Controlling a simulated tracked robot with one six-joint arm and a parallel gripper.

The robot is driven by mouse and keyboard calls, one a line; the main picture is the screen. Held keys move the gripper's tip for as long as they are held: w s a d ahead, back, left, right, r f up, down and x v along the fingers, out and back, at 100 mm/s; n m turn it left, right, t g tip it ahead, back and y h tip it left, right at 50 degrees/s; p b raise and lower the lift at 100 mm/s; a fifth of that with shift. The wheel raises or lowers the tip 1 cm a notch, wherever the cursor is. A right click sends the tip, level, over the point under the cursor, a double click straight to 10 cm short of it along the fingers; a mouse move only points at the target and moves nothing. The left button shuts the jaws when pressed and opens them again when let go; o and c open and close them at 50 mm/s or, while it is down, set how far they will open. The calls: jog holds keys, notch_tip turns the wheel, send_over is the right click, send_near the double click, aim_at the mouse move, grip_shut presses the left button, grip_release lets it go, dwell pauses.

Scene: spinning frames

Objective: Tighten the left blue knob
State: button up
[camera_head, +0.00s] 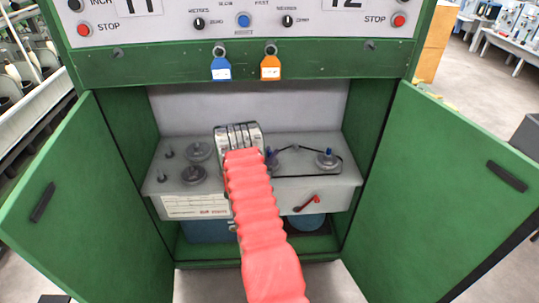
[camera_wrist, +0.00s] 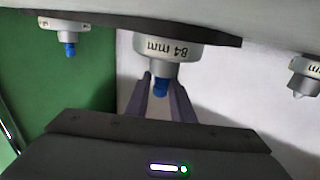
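In the wrist view, a blue knob (camera_wrist: 160,87) sticks out of a grey pulley marked 84 mm (camera_wrist: 165,48). The two fingers of my gripper (camera_wrist: 162,95) stand on either side of this knob, with a gap visible on each side. My gripper is open. A second blue knob (camera_wrist: 69,50) shows on another pulley at the left of the wrist view. In the head view, the left blue knob (camera_head: 269,152) is partly hidden beside my gripper, and the right blue knob (camera_head: 327,152) sits on a pulley with a dark belt. My fingertips are hidden in the head view.
The grey machine deck (camera_head: 333,193) sits inside a green cabinet with its left door (camera_head: 85,205) and right door (camera_head: 460,170) open on both sides. A red lever (camera_head: 307,203) is on the deck's front. Other pulleys (camera_head: 195,175) stand at left.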

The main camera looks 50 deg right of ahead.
jog(key=o, duration=0.3)
jog(key=shift+a, duration=0.2)
jog(key=a, duration=0.4)
jog(key=s+a, duration=0.1)
jog(key=a, duration=0.4)
jog(key=s+a, duration=0.1)
jog(key=a, duration=0.3)
jog(key=shift+s+a, duration=0.15)
